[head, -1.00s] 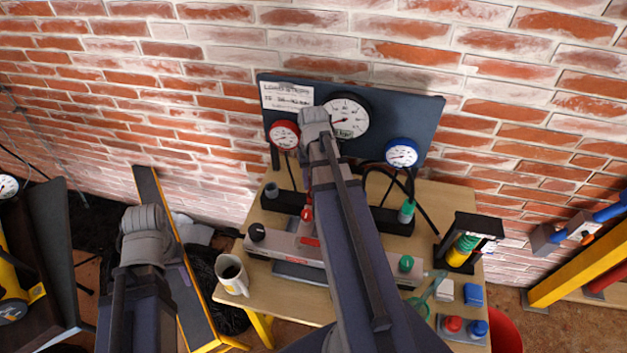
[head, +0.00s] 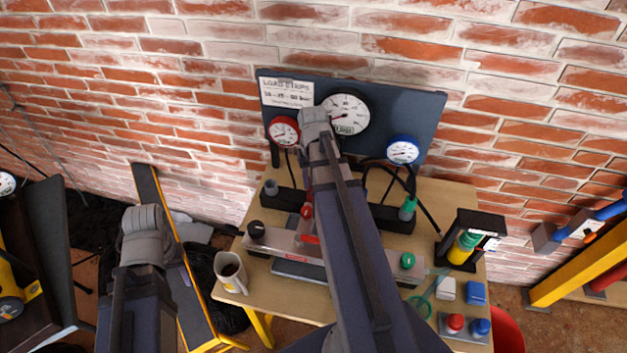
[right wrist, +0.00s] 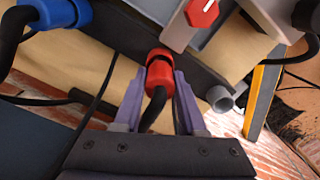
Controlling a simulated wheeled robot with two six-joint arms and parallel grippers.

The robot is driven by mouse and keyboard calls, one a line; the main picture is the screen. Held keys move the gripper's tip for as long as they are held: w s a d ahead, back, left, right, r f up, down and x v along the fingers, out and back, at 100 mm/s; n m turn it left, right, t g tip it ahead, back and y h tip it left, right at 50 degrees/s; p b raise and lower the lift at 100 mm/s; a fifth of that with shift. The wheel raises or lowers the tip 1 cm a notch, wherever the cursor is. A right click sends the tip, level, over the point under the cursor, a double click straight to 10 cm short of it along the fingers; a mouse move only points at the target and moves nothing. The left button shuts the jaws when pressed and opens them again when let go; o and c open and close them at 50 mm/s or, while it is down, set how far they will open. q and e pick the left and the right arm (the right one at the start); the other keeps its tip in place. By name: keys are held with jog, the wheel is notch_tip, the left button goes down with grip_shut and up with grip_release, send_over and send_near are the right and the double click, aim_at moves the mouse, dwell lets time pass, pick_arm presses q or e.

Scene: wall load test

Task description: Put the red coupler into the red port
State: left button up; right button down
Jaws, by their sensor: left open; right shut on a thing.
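The red coupler (right wrist: 159,75) sits between the two purple fingers of my right gripper (right wrist: 158,88) in the right wrist view, with its black hose running back between them. My right gripper is shut on it. The coupler's far end is up against the black port rail (right wrist: 205,75). I cannot tell whether it is seated in the rail, and I cannot make out the red port. In the head view my right arm hides much of the rail (head: 285,199); a bit of red (head: 306,210) shows beside the arm. My left gripper (head: 145,232) is open and empty, left of the bench.
A grey port (right wrist: 220,98) and a blue coupler (right wrist: 62,12) flank the red one in the wrist view. A red knob (right wrist: 204,12) is close by.

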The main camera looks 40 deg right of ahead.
jog(key=shift+f, duration=0.2)
dwell(0.3)
jog(key=shift+f+b, duration=0.45)
jog(key=shift+b, duration=0.25)
jog(key=shift+f, duration=0.1)
dwell(0.4)
grip_release()
dwell(0.5)
notch_tip(320, 180, up, 8)
jog(key=p, duration=0.8)
dwell(0.3)
